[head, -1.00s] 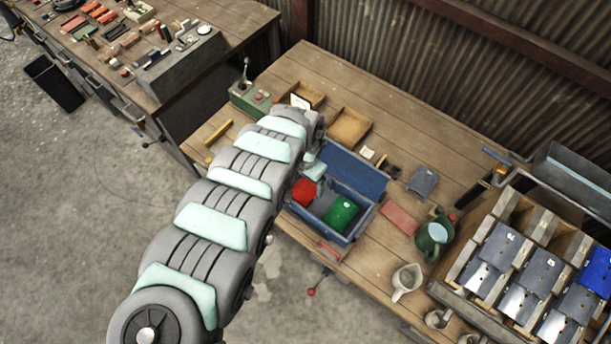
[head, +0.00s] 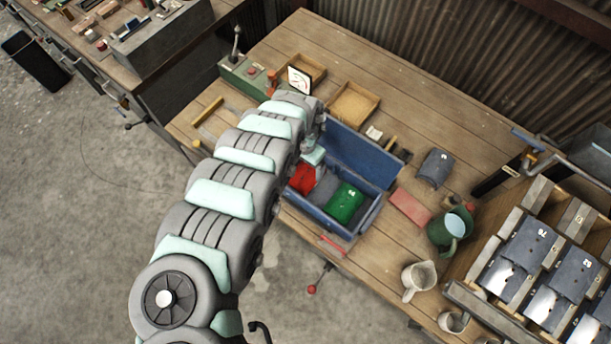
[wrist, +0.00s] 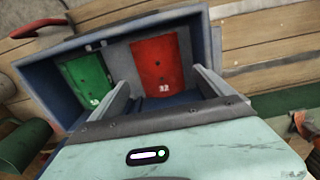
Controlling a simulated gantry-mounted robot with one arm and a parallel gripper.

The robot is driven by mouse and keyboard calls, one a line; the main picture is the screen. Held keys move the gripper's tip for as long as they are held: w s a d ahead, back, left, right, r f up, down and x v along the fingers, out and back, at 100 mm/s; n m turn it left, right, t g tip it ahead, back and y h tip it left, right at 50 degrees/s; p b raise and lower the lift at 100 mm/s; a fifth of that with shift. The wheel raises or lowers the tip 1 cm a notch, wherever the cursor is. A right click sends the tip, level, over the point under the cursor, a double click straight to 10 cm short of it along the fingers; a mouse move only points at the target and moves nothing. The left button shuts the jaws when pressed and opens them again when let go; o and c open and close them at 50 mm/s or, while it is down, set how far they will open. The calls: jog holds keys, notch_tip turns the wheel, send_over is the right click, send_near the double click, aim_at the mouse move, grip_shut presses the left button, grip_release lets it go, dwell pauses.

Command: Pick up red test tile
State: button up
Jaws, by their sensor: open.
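The red test tile (head: 302,178) lies inside the blue box (head: 318,218), at its left end. The wrist view shows the red tile (wrist: 160,62), marked 32, flat in the box. A green tile (head: 344,202) lies in the same box, to the right in the head view; the wrist view shows it (wrist: 88,80) on the left. My gripper (wrist: 160,90) is open and empty, its two fingers reaching towards the box with the red tile seen between them. In the head view my arm hides most of the gripper.
The box's open lid (head: 362,158) stands at its back. A pink block (head: 409,207), a green watering can (head: 450,228) and a dark grey tile (head: 434,168) are to the right. A rack of grey tiles (head: 528,245) stands far right. Wooden trays (head: 353,104) lie behind.

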aim_at(305, 174)
jog(key=shift+f, duration=0.85)
jog(key=f, duration=0.4)
jog(key=shift+d+f+b, duration=0.2)
jog(key=shift+d+b, duration=0.1)
jog(key=shift+a+f, duration=0.15)
jog(key=shift+f, duration=0.3)
jog(key=c, duration=1.4)
